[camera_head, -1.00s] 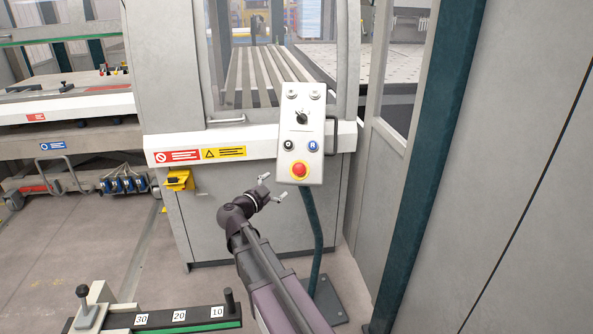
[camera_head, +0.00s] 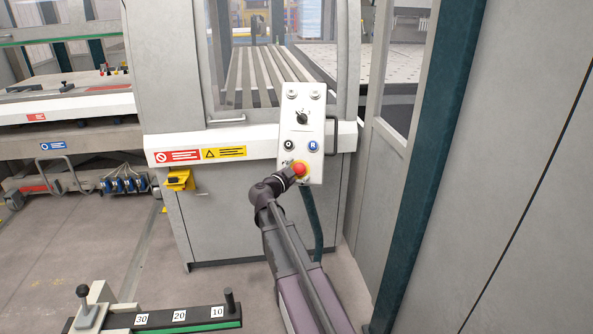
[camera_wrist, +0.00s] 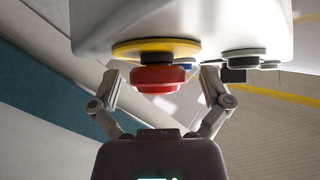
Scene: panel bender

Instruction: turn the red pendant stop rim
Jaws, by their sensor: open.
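The red stop rim (camera_head: 300,169) is the mushroom button on a yellow disc low on the grey pendant box (camera_head: 303,110). In the wrist view the red rim (camera_wrist: 158,78) hangs from the yellow disc (camera_wrist: 155,48) under the box (camera_wrist: 220,22). My gripper (camera_wrist: 160,82) is open, with one finger on each side of the red rim. A small gap shows at the left finger; the right fingertip is close to the rim, and I cannot tell whether it touches. In the head view my gripper (camera_head: 292,172) is at the button's lower left, its fingers mostly hidden.
Above the stop are a black O button (camera_head: 289,144), a blue R button (camera_head: 313,146) and a black selector knob (camera_head: 302,118). A dark handle (camera_head: 334,135) is at the box's right. A measuring rail (camera_head: 180,317) stands at lower left.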

